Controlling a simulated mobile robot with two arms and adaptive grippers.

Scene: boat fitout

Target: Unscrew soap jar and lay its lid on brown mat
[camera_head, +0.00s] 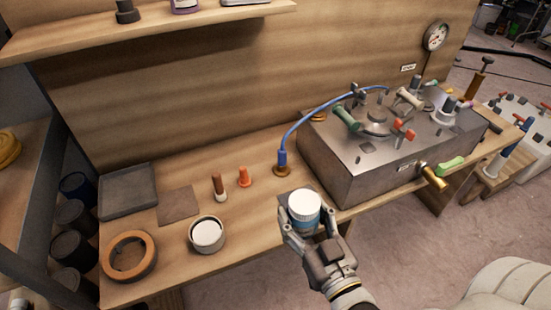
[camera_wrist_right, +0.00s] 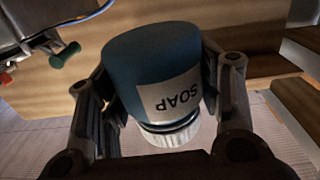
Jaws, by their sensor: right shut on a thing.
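The soap jar (camera_head: 305,212) is in my right gripper (camera_head: 308,232), near the front edge of the bench. Its ridged white lid faces up, with a blue band below. In the right wrist view the blue jar (camera_wrist_right: 150,75) shows its SOAP label upside down, and the white lid (camera_wrist_right: 172,134) is still on it. The fingers of the right gripper (camera_wrist_right: 160,95) are shut on either side of the body. The brown mat (camera_head: 178,205) lies flat and bare at the left of the bench. My left gripper is not in view.
A dark tray (camera_head: 127,191), an orange-brown ring (camera_head: 130,257) and a white round container (camera_head: 207,234) stand around the mat. Two small bottle-like pieces (camera_head: 231,182) stand to its right. A large metal box with valves (camera_head: 370,150) fills the right side.

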